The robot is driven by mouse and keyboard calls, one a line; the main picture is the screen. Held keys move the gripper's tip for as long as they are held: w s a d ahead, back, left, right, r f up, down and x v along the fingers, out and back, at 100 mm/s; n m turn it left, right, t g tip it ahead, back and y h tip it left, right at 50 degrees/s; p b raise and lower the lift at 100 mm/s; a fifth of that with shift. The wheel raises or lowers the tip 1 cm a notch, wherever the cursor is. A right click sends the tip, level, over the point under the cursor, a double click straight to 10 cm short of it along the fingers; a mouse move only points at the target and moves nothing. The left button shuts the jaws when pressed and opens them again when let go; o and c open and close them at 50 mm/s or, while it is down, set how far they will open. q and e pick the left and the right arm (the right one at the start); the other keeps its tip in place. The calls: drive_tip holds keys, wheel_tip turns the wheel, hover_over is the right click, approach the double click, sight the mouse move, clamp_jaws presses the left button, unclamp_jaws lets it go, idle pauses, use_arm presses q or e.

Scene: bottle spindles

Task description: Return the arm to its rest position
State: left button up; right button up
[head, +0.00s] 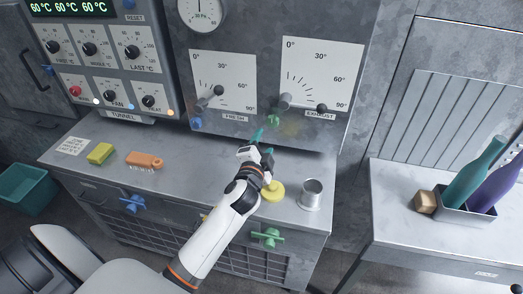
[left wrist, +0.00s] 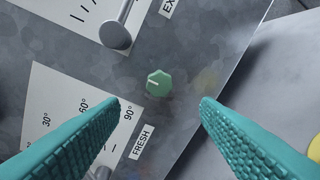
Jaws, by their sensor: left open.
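My left arm reaches from the lower left over the steel counter. Its gripper (head: 263,143) is open and empty in front of the dial panel, with teal fingers apart. In the left wrist view the two fingers (left wrist: 160,103) stand on either side of a green knob (left wrist: 159,83), which lies beyond the tips and is not visibly touched. The green knob also shows in the head view (head: 273,120), below and between the FRESH dial (head: 223,84) and the EXHAUST dial (head: 322,75). My right gripper is not seen.
The counter (head: 190,150) holds a yellow sponge (head: 100,153), an orange brush (head: 145,160), a yellow round object (head: 273,191) beside my wrist and a metal cup (head: 311,194). At right, a tray (head: 455,214) holds teal and purple bottles. A teal bin (head: 27,187) stands left.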

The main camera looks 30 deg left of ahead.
use_arm(q)
drive_tip(key=shift+v, duration=0.85)
drive_tip(key=s+d+f+n+g+h, duration=0.2)
drive_tip(key=s+d+f+n+g, duration=0.15)
drive_tip(key=s, duration=0.65)
drive_tip(key=s+d+f+n+g+h, duration=0.15)
drive_tip(key=s+f+g, duration=0.3)
drive_tip(key=s, duration=0.55)
drive_tip(key=s+d+f+n+g+h, duration=0.1)
drive_tip(key=s+d+f+n+g, duration=0.3)
drive_tip(key=s, duration=0.5)
wheel_tip(320, 180, down, 25)
drive_tip(key=m+g, duration=0.2)
drive_tip(key=s+a+f+g, duration=0.1)
drive_tip(key=s+a+f, duration=0.2)
drive_tip(key=s+f, duration=1.4)
drive_tip(key=shift+s+a, duration=0.2)
drive_tip(key=shift+s, duration=0.1)
